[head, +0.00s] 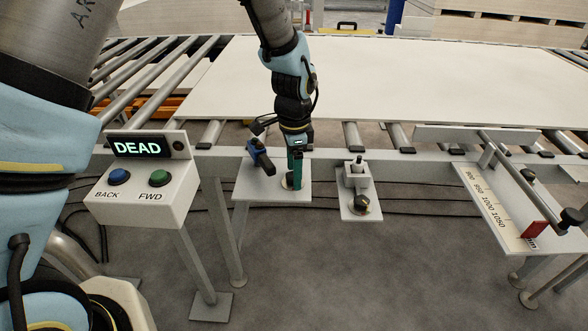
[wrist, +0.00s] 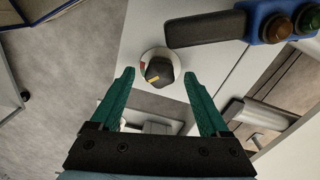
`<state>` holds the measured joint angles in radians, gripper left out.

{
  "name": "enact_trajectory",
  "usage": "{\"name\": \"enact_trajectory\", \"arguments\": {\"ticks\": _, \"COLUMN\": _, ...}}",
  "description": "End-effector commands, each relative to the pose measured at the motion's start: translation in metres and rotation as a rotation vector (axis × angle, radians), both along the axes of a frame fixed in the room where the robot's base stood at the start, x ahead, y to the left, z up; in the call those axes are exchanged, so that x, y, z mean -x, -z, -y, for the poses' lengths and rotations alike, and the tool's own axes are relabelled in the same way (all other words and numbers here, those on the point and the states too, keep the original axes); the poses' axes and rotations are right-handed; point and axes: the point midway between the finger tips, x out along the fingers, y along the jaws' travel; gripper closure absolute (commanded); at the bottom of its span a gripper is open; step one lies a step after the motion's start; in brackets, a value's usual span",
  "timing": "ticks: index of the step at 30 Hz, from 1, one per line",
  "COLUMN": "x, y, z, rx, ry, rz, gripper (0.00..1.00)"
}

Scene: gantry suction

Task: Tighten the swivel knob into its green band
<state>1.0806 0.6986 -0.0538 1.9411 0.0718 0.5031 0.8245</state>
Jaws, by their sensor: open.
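In the head view my gripper (head: 294,184) points straight down over the dial on the small white plate (head: 247,186) and mostly hides the knob. Whether the fingertips are level with the knob I cannot tell.
A blue-and-black handle with coloured buttons (head: 260,154) stands close left of my gripper. A second plate to the right carries another dark knob (head: 361,204). A control box (head: 141,189) reads DEAD. A scale plate (head: 497,208) is at right, a large board (head: 390,85) behind.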

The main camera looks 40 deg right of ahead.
Motion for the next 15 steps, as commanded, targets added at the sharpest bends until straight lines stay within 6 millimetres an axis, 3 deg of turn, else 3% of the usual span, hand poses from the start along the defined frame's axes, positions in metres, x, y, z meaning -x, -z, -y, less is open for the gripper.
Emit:
{"name": "enact_trajectory", "arguments": {"ticks": 8, "x": -0.001, "y": -0.01, "z": 0.001, "rx": 0.003, "ry": -0.001, "rz": 0.001, "gripper": 0.21}}
{"name": "enact_trajectory", "arguments": {"ticks": 15, "x": -0.001, "y": -0.054, "z": 0.001, "rx": 0.006, "ry": -0.002, "rz": 0.003, "gripper": 0.21}}
